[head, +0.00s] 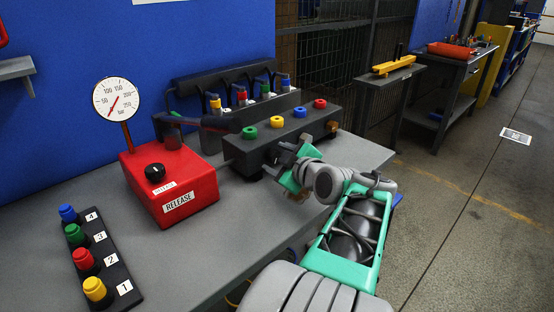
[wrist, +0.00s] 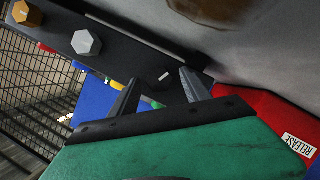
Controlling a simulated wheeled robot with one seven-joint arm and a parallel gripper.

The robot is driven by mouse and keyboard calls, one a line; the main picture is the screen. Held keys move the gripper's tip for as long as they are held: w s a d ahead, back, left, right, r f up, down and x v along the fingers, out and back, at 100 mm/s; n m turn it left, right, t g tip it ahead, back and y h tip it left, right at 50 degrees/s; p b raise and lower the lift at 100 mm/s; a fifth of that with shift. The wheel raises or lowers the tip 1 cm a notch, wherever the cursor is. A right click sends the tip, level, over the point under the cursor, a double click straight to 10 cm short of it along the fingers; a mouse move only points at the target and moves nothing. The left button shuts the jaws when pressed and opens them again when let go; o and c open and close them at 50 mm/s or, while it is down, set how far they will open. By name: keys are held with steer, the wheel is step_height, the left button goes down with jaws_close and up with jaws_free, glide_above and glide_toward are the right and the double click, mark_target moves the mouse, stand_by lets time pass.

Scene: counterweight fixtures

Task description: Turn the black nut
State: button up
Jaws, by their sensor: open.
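The dark fixture block (head: 290,140) stands on the grey bench, with nuts on its front face. In the wrist view, a brass nut (wrist: 27,14) and a silver nut (wrist: 87,43) show clearly. A dark shape with a pale edge, apparently the black nut (wrist: 165,76), lies between and beyond my fingertips; its outline blends into the dark block. My gripper (wrist: 158,84) is open and points at the block's face. In the head view my gripper (head: 284,160) is close in front of the block, partly hidden by my wrist. I cannot tell whether the fingers touch the nut.
A red RELEASE box (head: 170,185) with a black knob and a pressure gauge (head: 117,100) stands left of the block. A strip of numbered coloured buttons (head: 105,270) lies at the front left. Green, yellow, blue and red caps top the block. Bare bench (head: 215,255) lies in front.

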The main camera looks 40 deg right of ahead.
steer(key=shift+w, duration=0.15)
jaws_close()
stand_by(0.5)
